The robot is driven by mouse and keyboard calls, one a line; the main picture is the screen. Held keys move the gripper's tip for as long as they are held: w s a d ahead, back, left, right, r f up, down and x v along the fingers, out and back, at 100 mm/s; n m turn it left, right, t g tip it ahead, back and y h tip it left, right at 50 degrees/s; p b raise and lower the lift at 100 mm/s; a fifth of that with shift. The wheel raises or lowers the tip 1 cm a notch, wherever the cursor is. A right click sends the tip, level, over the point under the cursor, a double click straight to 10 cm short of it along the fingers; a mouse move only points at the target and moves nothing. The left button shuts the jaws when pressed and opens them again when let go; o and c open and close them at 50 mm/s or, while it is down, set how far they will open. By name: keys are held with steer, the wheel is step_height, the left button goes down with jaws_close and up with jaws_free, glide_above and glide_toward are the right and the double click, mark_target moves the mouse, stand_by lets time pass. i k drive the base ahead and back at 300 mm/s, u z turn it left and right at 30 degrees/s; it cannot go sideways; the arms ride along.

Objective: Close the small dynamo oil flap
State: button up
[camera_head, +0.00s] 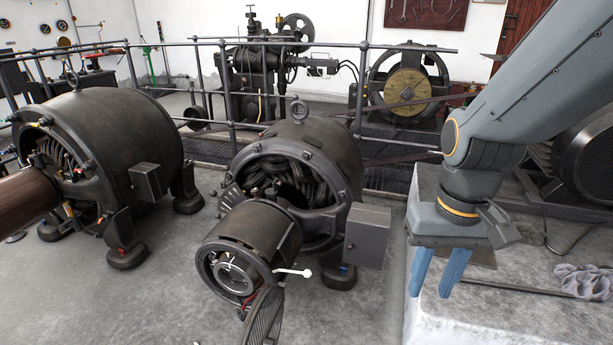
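The small dynamo (328,140) stands in the middle of the view, a dark round housing with a lifting ring and coiled windings showing in its open front. A smaller cylinder (262,228) projects from its front towards me, with a white-tipped lever (293,272) at its end. I cannot make out the oil flap or whether it is open. My gripper (432,288) points down to the right of this dynamo, clear of it, over the pale block's near left part. Its two blue fingers are apart with nothing between them.
A larger dynamo (105,125) stands to the left. A grey box (367,236) juts from the small dynamo's right side. A pale block (470,325) is at right, with a rag (583,281) and a rod on top. A railing (250,44) runs behind.

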mark_target(276, 184)
steer(key=u, duration=0.2)
steer(key=i, duration=0.85)
steer(key=u, duration=0.45)
